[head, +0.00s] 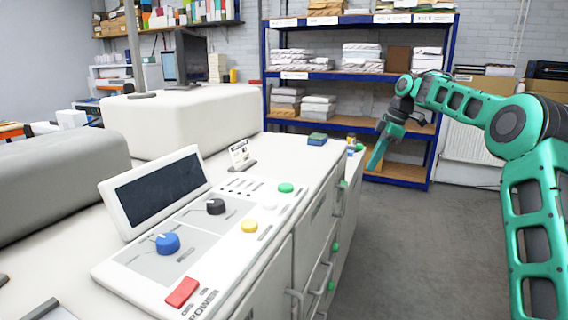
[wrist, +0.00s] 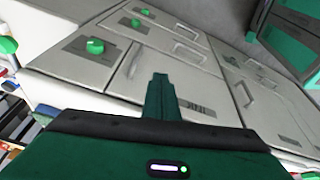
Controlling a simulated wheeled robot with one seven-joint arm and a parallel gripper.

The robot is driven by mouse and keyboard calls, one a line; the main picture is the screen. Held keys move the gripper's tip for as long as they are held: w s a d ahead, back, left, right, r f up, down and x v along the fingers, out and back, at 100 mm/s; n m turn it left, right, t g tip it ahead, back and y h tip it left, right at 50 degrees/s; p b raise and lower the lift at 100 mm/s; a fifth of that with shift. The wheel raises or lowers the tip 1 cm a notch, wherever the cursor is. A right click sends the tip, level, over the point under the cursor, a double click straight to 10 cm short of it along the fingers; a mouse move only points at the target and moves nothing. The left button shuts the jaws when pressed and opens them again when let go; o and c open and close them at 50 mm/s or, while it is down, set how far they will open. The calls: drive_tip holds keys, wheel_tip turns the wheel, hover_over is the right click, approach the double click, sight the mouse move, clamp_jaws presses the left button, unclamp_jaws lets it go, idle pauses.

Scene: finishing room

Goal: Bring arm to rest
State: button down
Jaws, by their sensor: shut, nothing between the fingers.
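My green arm comes in from the right in the head view. It reaches out over the aisle beside the white machine (head: 305,165). My gripper (head: 374,163) hangs pointing down near the machine's far right end, in front of the blue shelf rack. In the wrist view my gripper (wrist: 160,80) shows with its fingers together and nothing between them. Behind it are the machine's light cabinet doors (wrist: 95,70) with handles and green knobs. The fingers appear apart from the doors.
A control panel (head: 190,225) with a screen, blue and black knobs, a red power switch and coloured buttons is on the near machine top. A blue shelf rack (head: 350,76) holds paper stacks at the back. The grey floor (head: 400,250) between machine and arm is clear.

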drive_tip(key=s+d+f+m+h, duration=0.1)
drive_tip(key=s+d+m, duration=0.3)
drive_tip(key=s, duration=0.7)
drive_tip(key=s+d+m+h, duration=0.25)
drive_tip(key=s+m, duration=0.35)
drive_tip(key=s, duration=0.5)
drive_tip(key=s+d+f+m, duration=0.1)
drive_tip(key=s+d+m, duration=0.25)
drive_tip(key=s, duration=0.85)
drive_tip(key=s+f+m, duration=0.4)
drive_tip(key=s, duration=0.7)
drive_tip(key=s+d+f+m+g, duration=0.1)
drive_tip(key=s+f+m, duration=0.4)
drive_tip(key=s, duration=0.7)
drive_tip(key=shift+f, duration=0.15)
drive_tip(key=shift+d, duration=0.1)
